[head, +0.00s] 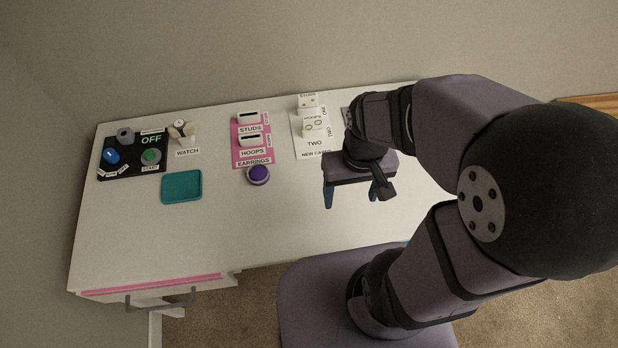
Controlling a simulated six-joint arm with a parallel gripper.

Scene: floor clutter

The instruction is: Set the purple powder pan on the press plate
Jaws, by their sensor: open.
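The purple powder pan (258,173) is a small round purple disc with a pale rim. It lies on the white table just below the pink earrings board. My gripper (353,197) is open and empty over the table, to the right of the pan and well apart from it. Its fingers point down toward the table. I cannot make out for certain which thing is the press plate. A black panel (132,171) at the far left has an OFF display, a blue knob, a green button and a grey round part.
A teal tray (182,201) lies left of the pan. A watch stand (182,130) is behind it. My arm hides the table's right side. The front middle is clear.

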